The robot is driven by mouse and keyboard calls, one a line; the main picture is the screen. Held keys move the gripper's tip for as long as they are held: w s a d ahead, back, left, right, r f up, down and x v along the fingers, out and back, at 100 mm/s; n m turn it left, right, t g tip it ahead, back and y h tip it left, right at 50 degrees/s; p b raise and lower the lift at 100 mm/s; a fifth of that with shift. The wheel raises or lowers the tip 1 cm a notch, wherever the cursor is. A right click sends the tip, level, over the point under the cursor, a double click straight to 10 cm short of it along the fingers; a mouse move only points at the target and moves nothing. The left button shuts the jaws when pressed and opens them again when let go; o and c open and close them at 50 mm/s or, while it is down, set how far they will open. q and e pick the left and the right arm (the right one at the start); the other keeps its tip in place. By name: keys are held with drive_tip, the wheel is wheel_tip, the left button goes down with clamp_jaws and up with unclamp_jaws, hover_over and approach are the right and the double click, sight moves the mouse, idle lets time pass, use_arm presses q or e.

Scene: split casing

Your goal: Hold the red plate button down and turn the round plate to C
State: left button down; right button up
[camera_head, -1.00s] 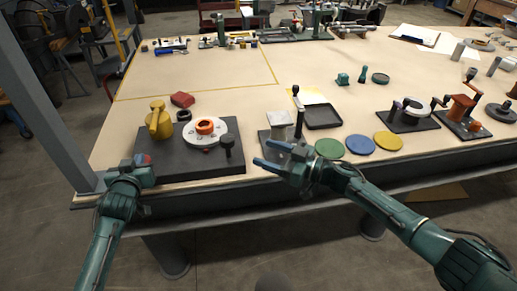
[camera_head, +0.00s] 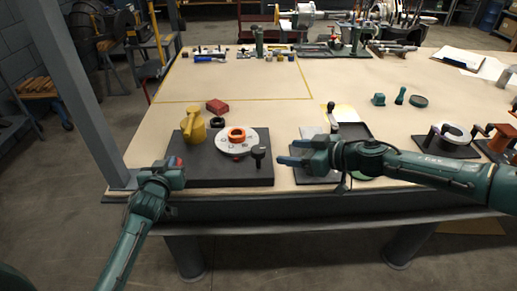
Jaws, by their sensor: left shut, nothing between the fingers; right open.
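The round plate (camera_head: 222,147) is a white disc with dark marks and an orange ring (camera_head: 236,134) at its centre. It lies on a dark base (camera_head: 225,177); the letters are too small to read. A red piece (camera_head: 180,161), possibly the plate button, shows at the base's left edge, against my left gripper (camera_head: 173,163). That gripper is shut; I cannot tell whether it presses the piece. Another small red spot (camera_head: 236,158) shows at the disc's front edge. My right gripper (camera_head: 283,152) is open and empty, right of the disc and the black knob (camera_head: 259,154), apart from the disc.
A yellow handled part (camera_head: 193,126) stands on the base left of the disc. A red block (camera_head: 217,106) and a dark ring (camera_head: 217,122) lie behind. A black tray and upright lever (camera_head: 331,113) stand behind my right gripper. The table's middle is clear.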

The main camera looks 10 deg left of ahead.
sight(257, 148)
drive_tip(key=shift+x, duration=6.05)
drive_tip(key=shift+s, duration=0.1)
drive_tip(key=shift+c, duration=0.2)
drive_tip(key=c, duration=0.9)
drive_tip(key=shift+a+r, duration=0.1)
drive_tip(key=shift+r, duration=0.05)
drive_tip(key=shift+c, duration=0.3)
